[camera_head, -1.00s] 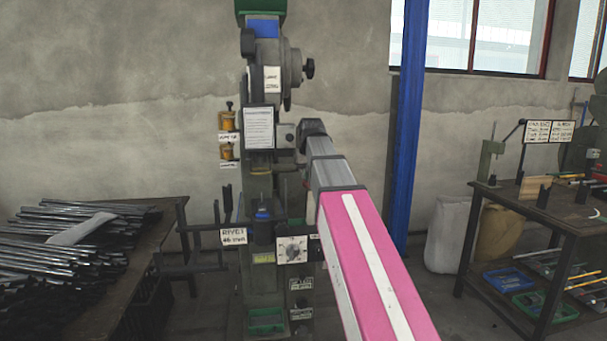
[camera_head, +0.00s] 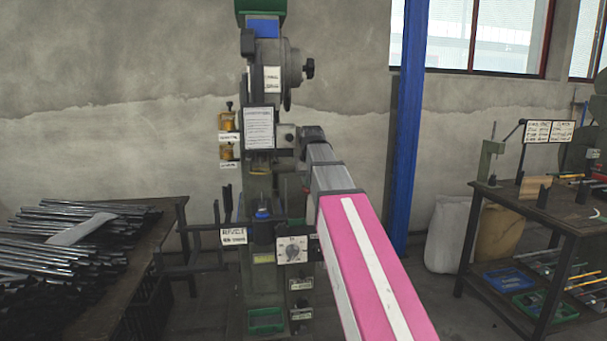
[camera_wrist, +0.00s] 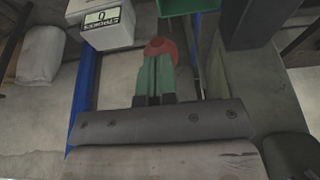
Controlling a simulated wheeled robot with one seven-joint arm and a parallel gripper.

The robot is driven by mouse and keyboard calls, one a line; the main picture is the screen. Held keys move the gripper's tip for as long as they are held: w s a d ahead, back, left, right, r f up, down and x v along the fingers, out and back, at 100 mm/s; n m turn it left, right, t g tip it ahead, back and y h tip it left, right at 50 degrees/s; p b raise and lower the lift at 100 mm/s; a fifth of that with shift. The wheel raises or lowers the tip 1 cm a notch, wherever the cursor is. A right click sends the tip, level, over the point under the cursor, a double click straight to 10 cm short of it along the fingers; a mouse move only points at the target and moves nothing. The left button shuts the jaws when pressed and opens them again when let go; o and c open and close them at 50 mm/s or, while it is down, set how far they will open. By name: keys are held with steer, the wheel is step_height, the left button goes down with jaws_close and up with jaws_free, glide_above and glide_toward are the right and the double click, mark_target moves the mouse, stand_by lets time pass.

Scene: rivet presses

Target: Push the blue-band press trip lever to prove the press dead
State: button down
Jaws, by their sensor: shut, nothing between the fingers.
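The blue-band press (camera_head: 259,190) stands against the wall in the head view, with a blue band (camera_head: 262,28) near its top. My arm reaches to the press's right side, and my gripper is hidden there behind my own wrist. In the wrist view my gripper (camera_wrist: 154,62) has its green fingers shut with nothing between them. A red round knob (camera_wrist: 160,46), apparently the trip lever's end, lies right at the fingertips, partly covered by them. I cannot tell whether they touch. The rest of the lever is hidden.
A counter box (camera_wrist: 107,24) reading 0 strokes is near the fingers. A dial box (camera_head: 291,249) is on the press front. A blue post (camera_head: 409,120) stands right of my arm. A rod-laden table (camera_head: 150,235) is at left, a workbench (camera_head: 535,213) at right.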

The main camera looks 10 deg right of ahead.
steer(key=shift+f, duration=0.1)
steer(key=shift+f, duration=1)
steer(key=shift+w+f, duration=0.15)
steer(key=shift+f, duration=0.55)
steer(key=shift+s+f+v, duration=0.1)
steer(key=shift+s+v, duration=0.1)
steer(key=shift+v, duration=0.75)
steer(key=shift+s+f+v, duration=0.1)
steer(key=shift+s+v, duration=0.15)
steer(key=shift+v, duration=0.7)
steer(key=shift+s+v, duration=0.2)
steer(key=shift+v, duration=0.75)
steer(key=shift+s, duration=0.1)
